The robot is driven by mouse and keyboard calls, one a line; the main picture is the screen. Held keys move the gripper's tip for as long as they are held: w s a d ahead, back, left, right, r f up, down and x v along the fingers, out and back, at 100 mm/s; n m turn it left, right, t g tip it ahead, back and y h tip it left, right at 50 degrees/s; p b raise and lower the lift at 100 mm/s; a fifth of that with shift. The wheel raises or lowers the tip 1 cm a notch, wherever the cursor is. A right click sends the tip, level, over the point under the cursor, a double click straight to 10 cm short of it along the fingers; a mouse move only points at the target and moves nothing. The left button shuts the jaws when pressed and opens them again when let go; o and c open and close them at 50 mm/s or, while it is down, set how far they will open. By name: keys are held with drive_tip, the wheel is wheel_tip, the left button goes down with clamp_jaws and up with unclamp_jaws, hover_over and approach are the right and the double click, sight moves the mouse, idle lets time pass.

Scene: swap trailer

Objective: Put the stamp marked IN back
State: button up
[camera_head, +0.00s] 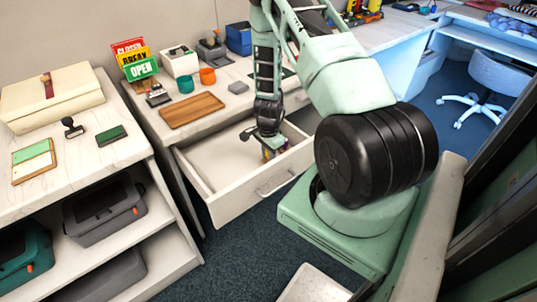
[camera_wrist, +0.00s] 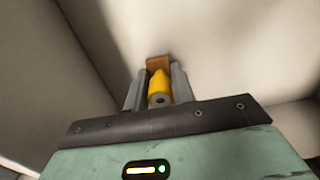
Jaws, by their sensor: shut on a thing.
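My gripper (camera_head: 264,140) reaches down into the open white drawer (camera_head: 245,198), towards its right side. In the wrist view my gripper (camera_wrist: 160,84) is shut on a yellow, rounded thing (camera_wrist: 159,84) with a brown block (camera_wrist: 158,62) at its far end. Only a small part of the held thing (camera_head: 268,154) shows in the head view, low inside the drawer. I cannot read any marking on it, nor tell whether it touches the drawer floor. A black-handled stamp (camera_head: 72,127) stands on the left counter; the word IN is not readable on it.
Above the drawer, the desk holds a wooden tray (camera_head: 191,109), teal and orange cups, and signs (camera_head: 138,60). The drawer's left part looks empty.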

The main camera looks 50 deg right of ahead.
drive_tip(key=shift+f, duration=0.2)
drive_tip(key=o, duration=0.8)
drive_tip(key=shift+r, duration=0.1)
